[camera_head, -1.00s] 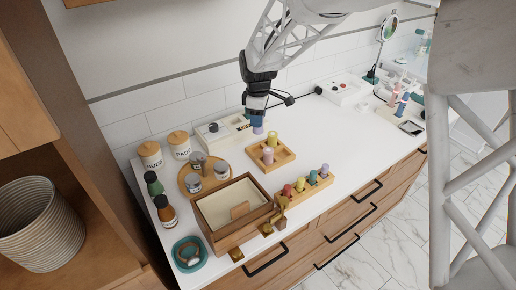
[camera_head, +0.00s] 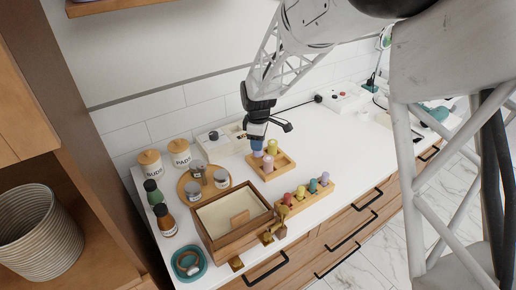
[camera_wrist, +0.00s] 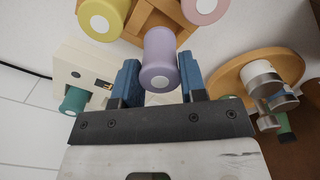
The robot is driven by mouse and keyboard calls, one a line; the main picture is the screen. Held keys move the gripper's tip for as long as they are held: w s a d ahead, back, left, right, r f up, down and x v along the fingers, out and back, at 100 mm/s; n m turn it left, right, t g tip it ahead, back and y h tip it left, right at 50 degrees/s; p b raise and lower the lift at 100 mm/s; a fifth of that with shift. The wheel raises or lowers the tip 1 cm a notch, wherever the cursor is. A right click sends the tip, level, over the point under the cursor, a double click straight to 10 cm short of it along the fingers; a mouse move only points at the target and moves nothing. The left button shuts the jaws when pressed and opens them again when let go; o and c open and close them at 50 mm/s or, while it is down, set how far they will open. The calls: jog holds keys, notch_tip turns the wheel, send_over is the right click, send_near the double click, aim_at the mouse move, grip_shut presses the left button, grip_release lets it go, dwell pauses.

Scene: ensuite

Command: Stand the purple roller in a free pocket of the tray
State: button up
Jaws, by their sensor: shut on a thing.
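My gripper (camera_head: 257,145) is shut on the purple roller (camera_wrist: 161,58), which sits between the blue finger pads in the wrist view. In the head view the roller's lower end shows just under the fingers, at the back left part of the square wooden tray (camera_head: 288,164). I cannot tell whether it touches the tray. A yellow roller (camera_head: 271,147) and a pink roller (camera_head: 268,164) stand in the tray. They also show in the wrist view, yellow (camera_wrist: 102,17) at upper left and pink (camera_wrist: 205,8) at upper right.
A wooden rack (camera_head: 308,198) with several coloured knobs stands in front of the tray. An open wooden box (camera_head: 222,243) is at front left. A round wooden board (camera_head: 185,180) with jars is left. A white box (camera_head: 218,150) lies behind. The counter right of the tray is clear.

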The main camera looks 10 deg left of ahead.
jog(key=shift+f, duration=1.6)
jog(key=shift+f, duration=0.1)
jog(key=o, duration=0.9)
notch_tip(320, 180, up, 12)
jog(key=shift+r, duration=0.15)
